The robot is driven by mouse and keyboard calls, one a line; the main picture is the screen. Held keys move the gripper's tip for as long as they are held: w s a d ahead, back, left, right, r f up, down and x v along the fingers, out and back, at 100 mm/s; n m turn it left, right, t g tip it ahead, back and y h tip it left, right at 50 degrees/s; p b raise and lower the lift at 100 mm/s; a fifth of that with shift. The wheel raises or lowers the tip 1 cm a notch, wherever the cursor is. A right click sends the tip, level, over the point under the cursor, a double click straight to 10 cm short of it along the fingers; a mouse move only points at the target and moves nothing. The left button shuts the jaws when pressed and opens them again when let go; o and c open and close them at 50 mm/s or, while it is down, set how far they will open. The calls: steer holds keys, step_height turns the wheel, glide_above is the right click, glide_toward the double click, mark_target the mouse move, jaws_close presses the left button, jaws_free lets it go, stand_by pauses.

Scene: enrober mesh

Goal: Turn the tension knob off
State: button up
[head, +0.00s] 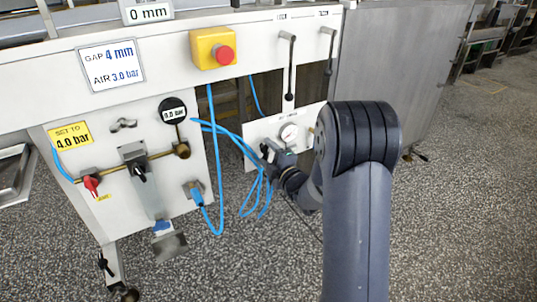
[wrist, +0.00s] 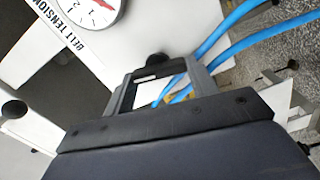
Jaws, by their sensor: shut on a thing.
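The belt tension panel (head: 262,128) is a white plate below the machine, with a round white gauge (head: 289,132). In the wrist view the gauge (wrist: 88,8) is partly cut off by the top edge, beside the printed "BELT TENSION" label (wrist: 75,50). My gripper (head: 268,152) is at the lower left of this panel. In the wrist view my gripper (wrist: 160,72) has its fingers shut on a small black knob (wrist: 157,60), taken to be the tension knob. Most of the knob is hidden by the fingers, and its angle cannot be read.
Blue hoses (head: 235,138) loop close to my gripper and cross the wrist view (wrist: 215,40). The left panel carries a red valve handle (head: 91,184) and a black regulator knob (head: 139,172). A red stop button (head: 224,55) sits above.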

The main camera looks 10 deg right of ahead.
steer(key=shift+f+n, duration=0.1)
steer(key=shift+n, duration=1)
steer(key=o, duration=1)
steer(key=p+v, duration=0.2)
steer(key=v, duration=0.8)
steer(key=shift+s+d, duration=0.1)
steer(key=shift+s, duration=0.3)
